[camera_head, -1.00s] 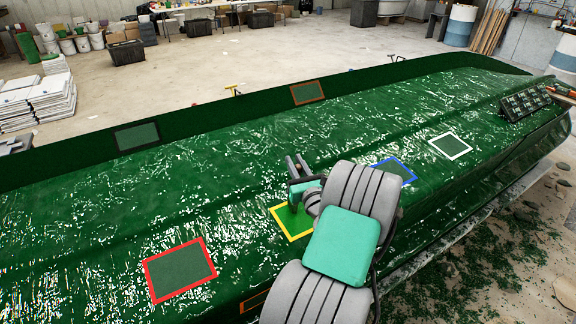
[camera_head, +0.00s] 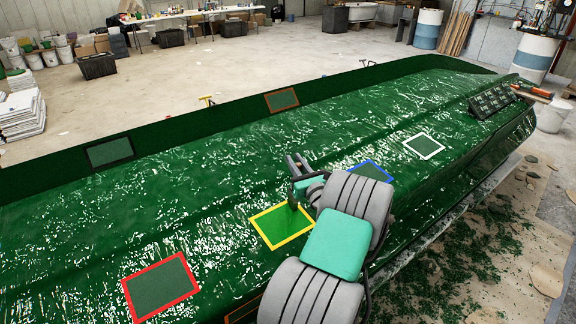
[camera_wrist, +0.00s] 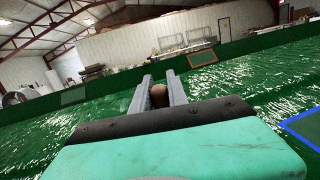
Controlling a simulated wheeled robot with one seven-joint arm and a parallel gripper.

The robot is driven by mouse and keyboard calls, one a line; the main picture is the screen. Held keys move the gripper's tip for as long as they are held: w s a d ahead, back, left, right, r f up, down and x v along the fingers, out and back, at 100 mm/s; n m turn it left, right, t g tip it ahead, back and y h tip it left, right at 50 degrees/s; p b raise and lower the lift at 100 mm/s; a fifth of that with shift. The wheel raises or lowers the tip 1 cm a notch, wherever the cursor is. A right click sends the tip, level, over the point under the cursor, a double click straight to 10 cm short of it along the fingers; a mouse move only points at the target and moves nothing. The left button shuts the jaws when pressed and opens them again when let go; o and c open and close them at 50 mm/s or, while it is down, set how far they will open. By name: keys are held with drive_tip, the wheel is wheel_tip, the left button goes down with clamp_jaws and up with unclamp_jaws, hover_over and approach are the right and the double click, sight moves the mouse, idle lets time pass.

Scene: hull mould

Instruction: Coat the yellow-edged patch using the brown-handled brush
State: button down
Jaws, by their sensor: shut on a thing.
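The yellow-edged patch (camera_head: 267,232) lies on the green hull, partly hidden by my arm. Its visible inside is bright green, brighter than the dull insides of the other patches.
Patches edged red (camera_head: 160,288), blue (camera_head: 372,171), white (camera_head: 424,146), orange-brown (camera_head: 282,100) and black (camera_head: 110,152) lie around on the hull. A black rack (camera_head: 490,102) sits at the hull's right end, with brown handles (camera_head: 532,92) beside it. Debris covers the floor at right.

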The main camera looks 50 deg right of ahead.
drive_tip(key=shift+s+d, duration=0.25)
drive_tip(key=shift+d, duration=0.45)
